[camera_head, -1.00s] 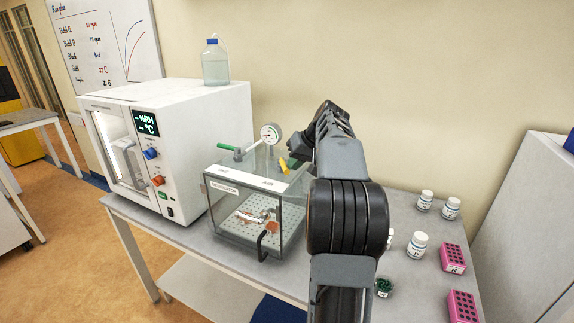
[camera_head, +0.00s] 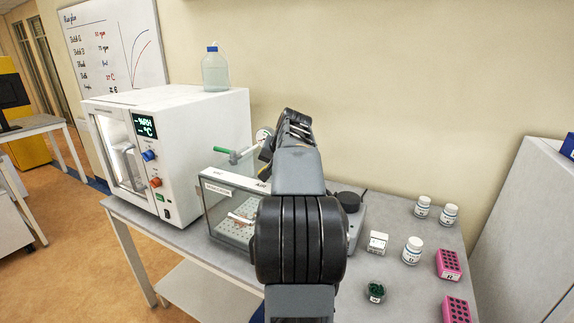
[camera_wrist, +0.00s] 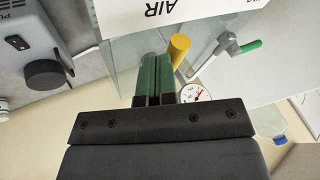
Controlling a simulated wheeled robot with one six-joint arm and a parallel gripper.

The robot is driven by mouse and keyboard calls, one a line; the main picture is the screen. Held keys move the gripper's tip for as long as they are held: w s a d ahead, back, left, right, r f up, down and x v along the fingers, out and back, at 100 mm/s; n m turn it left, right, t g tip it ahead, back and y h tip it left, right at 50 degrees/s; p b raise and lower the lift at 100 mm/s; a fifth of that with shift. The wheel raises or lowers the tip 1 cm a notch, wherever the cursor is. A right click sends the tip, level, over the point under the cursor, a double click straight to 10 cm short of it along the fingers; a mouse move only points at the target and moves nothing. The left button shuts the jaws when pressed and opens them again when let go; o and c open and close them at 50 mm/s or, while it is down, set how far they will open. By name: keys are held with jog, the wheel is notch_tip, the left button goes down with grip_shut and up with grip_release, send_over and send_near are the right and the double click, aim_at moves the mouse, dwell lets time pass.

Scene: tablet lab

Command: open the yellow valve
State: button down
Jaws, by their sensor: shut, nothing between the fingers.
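The yellow valve handle (camera_wrist: 179,47) shows in the wrist view beside the glass box (camera_wrist: 122,50). The glass box also stands on the bench in the head view (camera_head: 229,204), partly covered by my arm.
A green-handled valve (camera_wrist: 249,46) and a round gauge (camera_wrist: 194,94) are close by. A white cabinet (camera_head: 205,140) stands left of the box. White bottles (camera_head: 413,250), pink racks (camera_head: 448,264) and a pump with a black knob (camera_head: 349,201) are to the right.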

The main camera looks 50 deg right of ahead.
jog(key=shift+w+a, duration=0.1)
dwell(0.7)
jog(key=shift+d+p, duration=0.45)
jog(key=shift+d, duration=0.3)
jog(key=shift+s+d+r, duration=0.1)
jog(key=shift+s+d, duration=0.1)
jog(key=shift+s, duration=0.45)
jog(key=s+f+b+v, duration=0.1)
jog(key=v, duration=1.1)
jog(key=shift+a, duration=0.35)
jog(key=shift+d, duration=0.1)
